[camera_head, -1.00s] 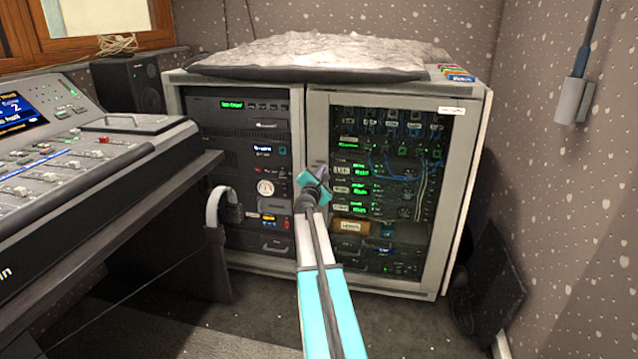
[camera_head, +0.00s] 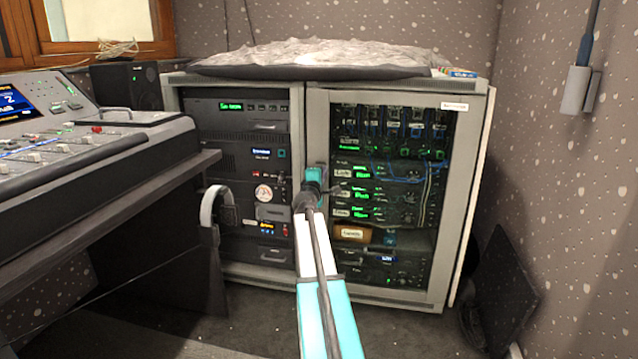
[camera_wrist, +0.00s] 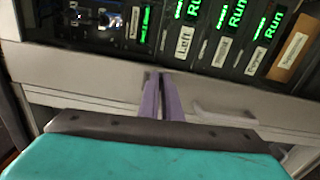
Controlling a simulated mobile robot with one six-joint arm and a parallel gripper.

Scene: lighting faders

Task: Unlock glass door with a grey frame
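The glass door (camera_head: 390,262) with a grey frame (camera_head: 316,130) is the right-hand door of the rack cabinet and looks closed. In the head view my gripper (camera_head: 318,174) is at the left upright of that frame, about mid-height, and my wrist hides the spot. In the wrist view the frame (camera_wrist: 90,72) runs across behind the two purple fingers (camera_wrist: 163,82). The fingers stand close together with a narrow gap, their tips over the frame. I cannot make out a key or lock between them. A pale raised handle-like piece (camera_wrist: 225,116) is beside them.
The mixing console (camera_head: 90,160) stands on a desk at the left, with headphones (camera_head: 210,208) hanging at its end. The left rack bay (camera_head: 235,150) adjoins the door. A dark flat panel (camera_head: 505,270) leans by the right wall. Some carpet in front of the cabinet is clear.

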